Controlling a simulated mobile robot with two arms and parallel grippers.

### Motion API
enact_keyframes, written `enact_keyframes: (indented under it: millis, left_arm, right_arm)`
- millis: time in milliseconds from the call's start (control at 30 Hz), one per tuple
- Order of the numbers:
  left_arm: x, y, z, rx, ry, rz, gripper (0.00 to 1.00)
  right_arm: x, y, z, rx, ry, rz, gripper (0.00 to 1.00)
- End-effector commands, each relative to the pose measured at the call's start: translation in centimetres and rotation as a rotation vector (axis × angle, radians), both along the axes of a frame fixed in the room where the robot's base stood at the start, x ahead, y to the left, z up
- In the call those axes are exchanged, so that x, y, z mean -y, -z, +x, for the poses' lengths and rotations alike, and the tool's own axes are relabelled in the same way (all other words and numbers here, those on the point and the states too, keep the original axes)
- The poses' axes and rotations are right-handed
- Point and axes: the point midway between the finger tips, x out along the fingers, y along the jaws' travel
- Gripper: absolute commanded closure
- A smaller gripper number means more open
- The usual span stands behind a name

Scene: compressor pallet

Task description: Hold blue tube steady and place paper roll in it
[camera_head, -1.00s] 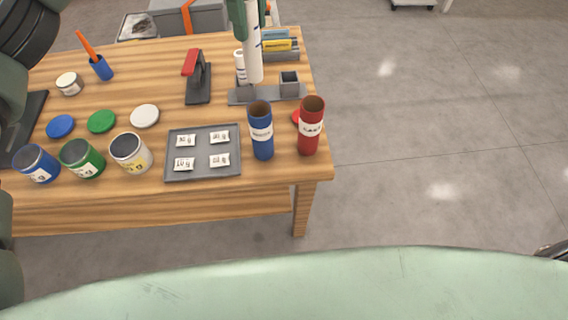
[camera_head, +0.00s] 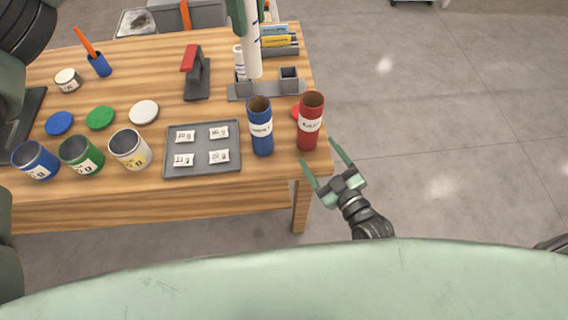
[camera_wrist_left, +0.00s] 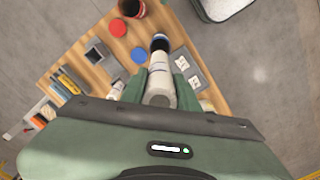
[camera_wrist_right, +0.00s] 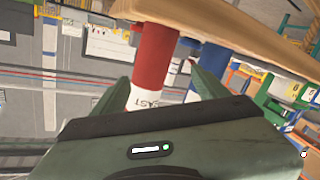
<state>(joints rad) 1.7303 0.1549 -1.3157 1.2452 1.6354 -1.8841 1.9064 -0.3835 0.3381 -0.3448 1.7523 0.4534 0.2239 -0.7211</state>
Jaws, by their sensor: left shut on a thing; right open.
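The blue tube (camera_head: 261,143) stands upright at the table's front right, its open brown top up. My left gripper (camera_head: 250,8) is shut on the white paper roll (camera_head: 253,55) and holds it upright above and behind the blue tube; the roll also shows in the left wrist view (camera_wrist_left: 160,82). My right gripper (camera_head: 317,151) is open and empty at the table's right front corner, close to the red tube (camera_head: 307,138). In the right wrist view the red tube (camera_wrist_right: 155,60) appears between its fingers, and the blue tube (camera_wrist_right: 207,62) shows beyond to the right.
A grey tray (camera_head: 203,172) with several white packets lies left of the blue tube. A grey holder (camera_head: 266,93) stands behind the tubes. Open blue, green and white cans line the front left. A red-handled tool (camera_head: 196,80) stands behind the tray. Floor is clear to the right.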

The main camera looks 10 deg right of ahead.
Motion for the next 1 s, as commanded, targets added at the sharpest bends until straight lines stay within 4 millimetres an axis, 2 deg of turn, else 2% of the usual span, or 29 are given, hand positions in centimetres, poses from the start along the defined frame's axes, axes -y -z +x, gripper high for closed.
enact_keyframes:
  millis: [33, 100, 200, 267, 467, 1000]
  left_arm:
    - [0.0, 0.0, 0.0, 0.0, 0.0, 0.0, 1.0]
    - [0.0, 0.0, 0.0, 0.0, 0.0, 0.0, 1.0]
    - [0.0, 0.0, 0.0, 0.0, 0.0, 0.0, 1.0]
    - [0.0, 0.0, 0.0, 0.0, 0.0, 0.0, 1.0]
    - [0.0, 0.0, 0.0, 0.0, 0.0, 0.0, 1.0]
    - [0.0, 0.0, 0.0, 0.0, 0.0, 0.0, 1.0]
  right_arm:
    - [-2.5, -0.5, -0.4, -0.012, -0.01, 0.104, 0.26]
    - [-5.0, -1.0, -1.1, -0.031, -0.021, 0.224, 0.26]
    - [-7.7, -1.5, -1.8, -0.061, -0.03, 0.35, 0.26]
    - [-8.7, -1.7, -2.1, -0.073, -0.032, 0.399, 0.26]
    - [-10.1, -1.9, -1.5, -0.087, -0.035, 0.454, 0.26]
    - [-13.5, -1.9, 7.1, -0.086, -0.035, 0.449, 0.26]
